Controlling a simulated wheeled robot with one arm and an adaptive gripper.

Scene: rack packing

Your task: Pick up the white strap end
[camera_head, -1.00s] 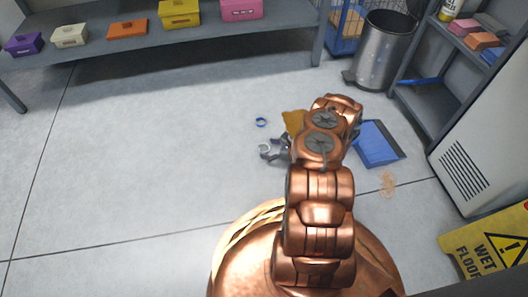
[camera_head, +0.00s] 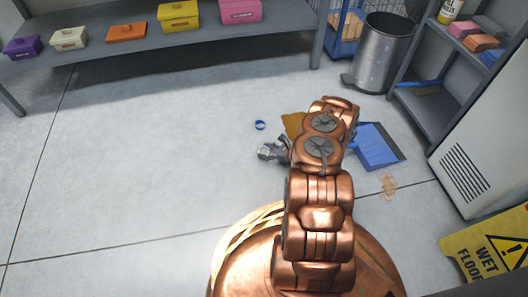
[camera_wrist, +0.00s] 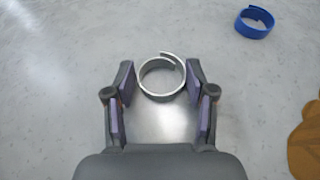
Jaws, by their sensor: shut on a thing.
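The white strap end (camera_wrist: 145,90) is a small pale ring-shaped curl with overlapping ends. In the wrist view it sits between the fingertips of my gripper (camera_wrist: 160,82), which is shut on its two sides. In the head view my gripper (camera_head: 268,152) is low over the floor, left of my arm. The strap is too small there to make out clearly. I cannot tell whether it still touches the floor.
A blue strap curl (camera_wrist: 254,22) lies on the floor nearby, up and right in the wrist view. A brown-yellow piece (camera_wrist: 305,142) lies at the right. A blue dustpan (camera_head: 376,147) lies right of my arm. The floor at left is clear.

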